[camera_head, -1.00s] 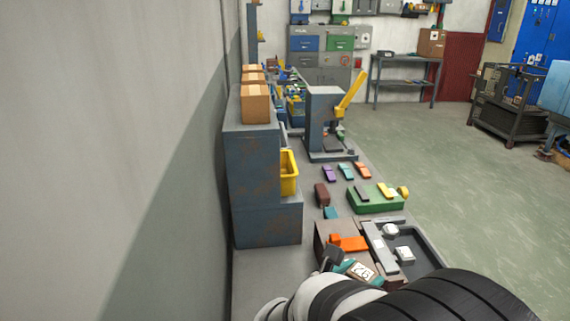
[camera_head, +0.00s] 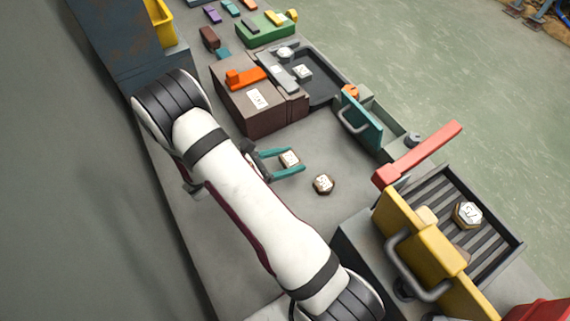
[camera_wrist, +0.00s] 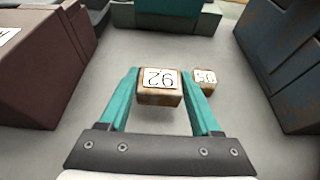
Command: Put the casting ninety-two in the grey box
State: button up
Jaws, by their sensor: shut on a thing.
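The casting ninety-two (camera_wrist: 159,88), a brownish block with a white top label, is between the teal fingers of my gripper (camera_wrist: 160,76). The label reads upside down in the wrist view. In the head view, my gripper (camera_head: 301,160) is shut on the same casting (camera_head: 289,159) over the bare bench, seemingly a little above it. A dark grey open box (camera_head: 330,99) stands farther back, beside the brown block, with pale castings in or at it. How deep it is cannot be told.
Another labelled casting (camera_head: 323,184) lies on the bench close by; it also shows in the wrist view (camera_wrist: 205,78). A brown block (camera_head: 230,103) with an orange lever, a teal panel with handle (camera_head: 362,122), and a yellow door (camera_head: 415,235) by a slatted rack (camera_head: 436,205) surround the clear bench.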

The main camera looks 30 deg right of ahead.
jog(key=shift+w+a+f, duration=0.1)
jog(key=shift+w+f, duration=0.05)
jog(key=shift+f, duration=0.95)
jog(key=shift+w+a+f, duration=0.1)
jog(key=shift+f, duration=1)
jog(key=o, duration=1.5)
jog(key=shift+c, duration=0.2)
